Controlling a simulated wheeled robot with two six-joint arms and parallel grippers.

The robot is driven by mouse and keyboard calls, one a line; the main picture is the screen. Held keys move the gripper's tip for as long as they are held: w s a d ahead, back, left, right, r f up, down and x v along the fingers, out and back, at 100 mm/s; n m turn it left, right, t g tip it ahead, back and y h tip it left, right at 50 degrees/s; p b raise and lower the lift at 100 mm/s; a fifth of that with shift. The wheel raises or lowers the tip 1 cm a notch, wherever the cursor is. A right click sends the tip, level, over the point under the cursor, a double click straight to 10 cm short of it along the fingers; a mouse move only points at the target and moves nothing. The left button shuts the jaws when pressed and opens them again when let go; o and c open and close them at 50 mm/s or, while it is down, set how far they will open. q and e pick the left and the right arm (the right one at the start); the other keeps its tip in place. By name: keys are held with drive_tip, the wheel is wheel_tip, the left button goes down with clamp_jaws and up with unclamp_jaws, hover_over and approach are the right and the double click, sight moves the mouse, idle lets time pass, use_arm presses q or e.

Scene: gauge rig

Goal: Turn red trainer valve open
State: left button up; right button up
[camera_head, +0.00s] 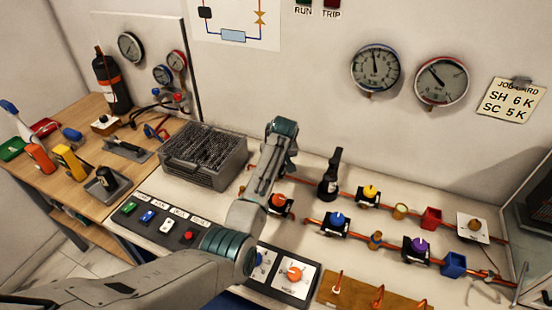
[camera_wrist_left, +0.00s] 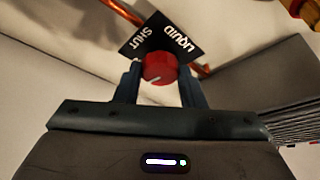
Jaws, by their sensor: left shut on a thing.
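The red valve knob (camera_wrist_left: 159,69) shows in the left wrist view, with a pale mark on its face. It sits before a black plate (camera_wrist_left: 180,34) lettered LIQUID and SHUT. My left gripper (camera_wrist_left: 160,80) has one finger on each side of the knob and is shut on it. In the head view my left arm reaches over the bench and hides the red knob and the fingertips. My right gripper is in neither view.
A grey mesh-topped box (camera_head: 203,155) stands just left of my arm. Valves with orange (camera_head: 278,200), blue (camera_head: 337,219), yellow (camera_head: 370,192) and purple (camera_head: 418,246) knobs sit along copper pipes to the right.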

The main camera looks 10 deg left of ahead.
use_arm(q)
drive_tip(key=shift+w+r+n, duration=0.1)
drive_tip(key=shift+n, duration=0.5)
drive_tip(key=o, duration=1)
drive_tip(key=b+v, duration=0.2)
drive_tip(key=v, duration=0.8)
drive_tip(key=shift+d+r+b, duration=0.25)
drive_tip(key=shift+r+b, duration=0.1)
drive_tip(key=shift+b, duration=0.05)
